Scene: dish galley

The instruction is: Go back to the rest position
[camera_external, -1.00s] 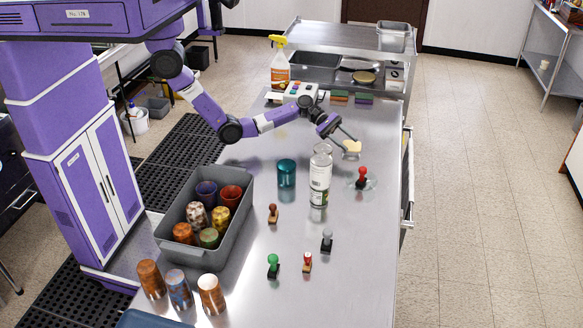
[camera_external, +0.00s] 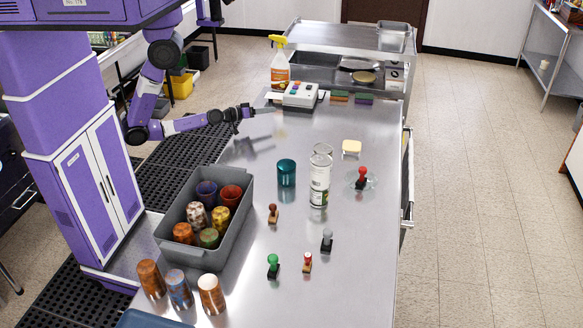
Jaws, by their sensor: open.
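My gripper (camera_external: 262,111) is at the far left part of the steel table (camera_external: 350,250), pointing right, a little in front of the white box with coloured buttons (camera_external: 300,95).
A grey bin (camera_external: 205,256) with several cups stands at the left edge. A teal cup (camera_external: 286,172), a clear labelled container (camera_external: 320,180) and several stamps stand mid-table. A spray bottle (camera_external: 279,65) is behind the gripper. Table between gripper and yellow block is clear.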

